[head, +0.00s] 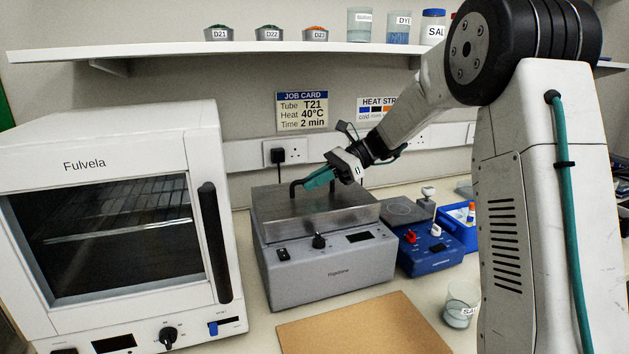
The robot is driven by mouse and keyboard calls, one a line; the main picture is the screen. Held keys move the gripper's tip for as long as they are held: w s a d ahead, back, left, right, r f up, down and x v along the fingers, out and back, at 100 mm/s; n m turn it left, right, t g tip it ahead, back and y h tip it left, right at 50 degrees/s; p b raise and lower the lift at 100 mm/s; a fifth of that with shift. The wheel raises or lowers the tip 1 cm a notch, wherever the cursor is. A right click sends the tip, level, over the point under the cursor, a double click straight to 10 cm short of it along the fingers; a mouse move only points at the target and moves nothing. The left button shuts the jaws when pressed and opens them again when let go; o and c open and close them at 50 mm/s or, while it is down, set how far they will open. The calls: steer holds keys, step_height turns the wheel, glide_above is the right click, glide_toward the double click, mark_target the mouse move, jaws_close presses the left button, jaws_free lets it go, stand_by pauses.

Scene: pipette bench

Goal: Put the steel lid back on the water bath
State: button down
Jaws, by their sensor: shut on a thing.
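The water bath (335,268) is a grey box with a knob, a switch and a small display, standing on the bench in the middle of the head view. The steel lid (330,212) is on top of the bath and looks level; I cannot tell whether it is fully seated. Its dark handle (296,188) stands up from the top. My gripper (307,184) is at the handle, with teal fingers shut on it. The fingers hide part of the handle.
A white Fulvela oven (110,150) stands close on the left. A blue device (432,250) and a blue tray (460,222) are on the right. A brown board (360,328) lies in front, with a labelled beaker (461,302) beside it. A shelf (300,50) runs above.

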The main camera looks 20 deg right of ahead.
steer(key=c, duration=1.9)
jaws_free()
steer(key=shift+f, duration=0.15)
steer(key=o, duration=0.4)
